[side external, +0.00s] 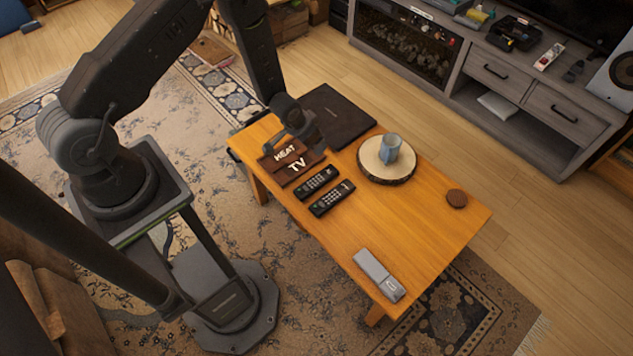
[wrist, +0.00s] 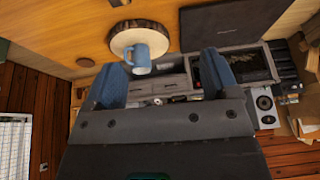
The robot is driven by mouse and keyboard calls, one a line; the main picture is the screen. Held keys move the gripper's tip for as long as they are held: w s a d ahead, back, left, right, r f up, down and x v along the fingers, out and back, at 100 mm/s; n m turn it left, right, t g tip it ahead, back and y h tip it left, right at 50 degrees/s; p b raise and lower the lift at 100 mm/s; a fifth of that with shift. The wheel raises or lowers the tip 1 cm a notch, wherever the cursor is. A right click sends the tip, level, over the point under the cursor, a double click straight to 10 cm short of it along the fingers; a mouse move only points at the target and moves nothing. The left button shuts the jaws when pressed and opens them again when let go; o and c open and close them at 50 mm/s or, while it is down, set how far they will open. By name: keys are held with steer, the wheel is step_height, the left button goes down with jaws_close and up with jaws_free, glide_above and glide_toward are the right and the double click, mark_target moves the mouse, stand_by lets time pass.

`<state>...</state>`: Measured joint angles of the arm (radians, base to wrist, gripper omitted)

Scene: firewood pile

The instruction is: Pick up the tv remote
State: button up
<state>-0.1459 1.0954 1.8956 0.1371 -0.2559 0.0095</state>
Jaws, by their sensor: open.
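Two black remotes lie side by side on the wooden table, an upper one (side external: 317,182) and a lower one (side external: 332,198). Beside them are dark wooden signs, one reading HEAT (side external: 286,152) and one reading TV (side external: 298,168). The TV sign is closer to the upper remote, but I cannot tell which remote is the tv one. My gripper (side external: 304,134) is above the table's far left end, near the signs and apart from the remotes. In the wrist view my gripper (wrist: 162,75) is open and empty, its blue fingers wide apart. Neither remote shows there.
A blue mug (side external: 390,147) stands on a round wood slice (side external: 386,173). A dark laptop (side external: 340,117) lies behind my gripper. A grey device (side external: 379,275) and a brown coaster (side external: 457,198) are near the table's right end. The table (side external: 400,230) is clear between them.

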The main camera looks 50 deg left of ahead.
glide_toward(317, 180)
steer(key=f, duration=0.2)
steer(key=shift+w+a+f, duration=0.2)
steer(key=shift+w+f, duration=0.05)
steer(key=shift+f, duration=0.15)
steer(key=shift+x, duration=3.15)
steer(key=shift+w+d+r, duration=0.1)
steer(key=shift+w+d, duration=0.05)
steer(key=c, duration=1)
steer(key=shift+c, duration=0.2)
